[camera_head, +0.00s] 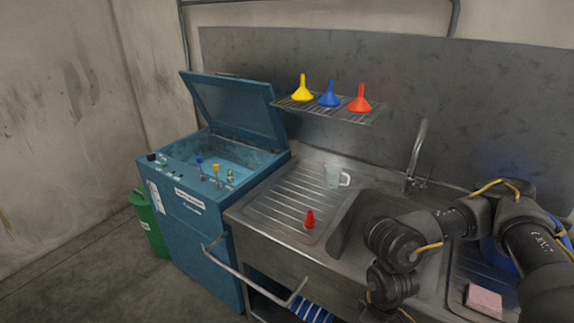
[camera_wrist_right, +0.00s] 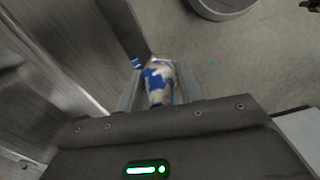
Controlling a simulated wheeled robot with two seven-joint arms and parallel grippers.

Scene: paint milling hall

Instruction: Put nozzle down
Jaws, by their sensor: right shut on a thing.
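My right gripper (camera_wrist_right: 159,84) shows in the right wrist view, shut on a pale, rounded thing with blue patches (camera_wrist_right: 157,74). I cannot tell for sure that this is the nozzle. It is held above the floor, beside a grey metal surface. In the head view my right arm comes in from the right and bends down in front of the sink, and its gripper is out of frame below. A small red piece (camera_head: 309,219) stands on the ribbed drainboard (camera_head: 286,210). My left gripper is in neither view.
A blue machine (camera_head: 190,235) with a raised lid stands left of the sink (camera_head: 345,235). A clear jug (camera_head: 335,177) stands on the counter. A wall rack (camera_head: 352,115) holds yellow, blue and red funnels. A pink sponge (camera_head: 484,301) lies at right. A rail (camera_head: 250,277) juts forward.

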